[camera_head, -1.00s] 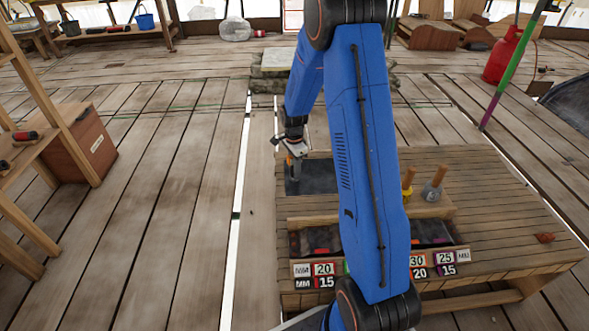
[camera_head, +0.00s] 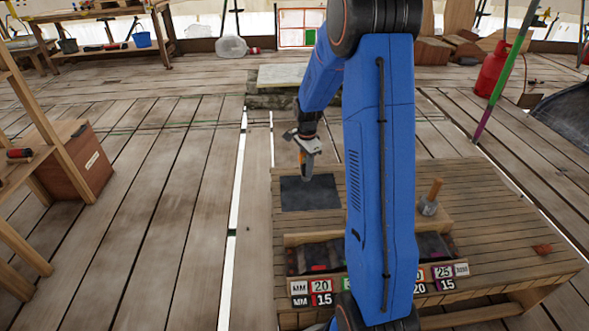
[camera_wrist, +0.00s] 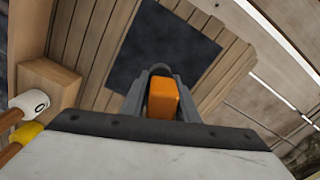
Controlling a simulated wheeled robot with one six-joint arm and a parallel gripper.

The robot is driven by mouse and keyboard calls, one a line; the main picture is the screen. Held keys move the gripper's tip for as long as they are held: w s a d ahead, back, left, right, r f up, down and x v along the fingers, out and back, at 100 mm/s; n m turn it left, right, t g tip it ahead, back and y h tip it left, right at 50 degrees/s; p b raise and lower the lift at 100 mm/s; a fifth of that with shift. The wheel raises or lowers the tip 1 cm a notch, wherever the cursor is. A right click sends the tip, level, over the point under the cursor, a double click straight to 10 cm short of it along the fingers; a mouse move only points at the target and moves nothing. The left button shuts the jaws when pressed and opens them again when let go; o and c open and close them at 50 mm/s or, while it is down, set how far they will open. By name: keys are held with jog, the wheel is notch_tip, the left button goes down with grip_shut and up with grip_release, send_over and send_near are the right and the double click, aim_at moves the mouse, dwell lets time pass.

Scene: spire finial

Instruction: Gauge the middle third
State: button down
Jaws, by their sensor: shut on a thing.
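My gripper (camera_head: 307,152) is shut on a small orange-handled thing (camera_wrist: 163,98), which sits between the fingers in the wrist view. In the head view it hangs above the far side of a dark square mat (camera_head: 310,193) on the slatted wooden bench. The mat (camera_wrist: 160,48) looks empty in the wrist view. What the held thing's lower end looks like is hard to tell. A striped pole, green above and purple below (camera_head: 497,88), leans at the right. Whether it is what the task names, I cannot tell.
A wooden-handled tool with a grey head (camera_head: 429,203) stands on the bench's wooden block. White and yellow tool ends (camera_wrist: 30,105) show in the wrist view. A compartment tray with number labels (camera_head: 320,292) lines the bench front. A red cylinder (camera_head: 491,75) stands at the back right.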

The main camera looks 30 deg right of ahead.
jog(key=shift+s+d+f, duration=0.25)
jog(key=shift+s+d, duration=0.1)
jog(key=shift+d, duration=0.4)
jog(key=shift+f, duration=2.45)
jog(key=shift+f, duration=1.55)
jog(key=shift+r, duration=0.15)
jog(key=shift+r, duration=2.4)
jog(key=shift+f, duration=0.25)
jog(key=shift+f, duration=2.1)
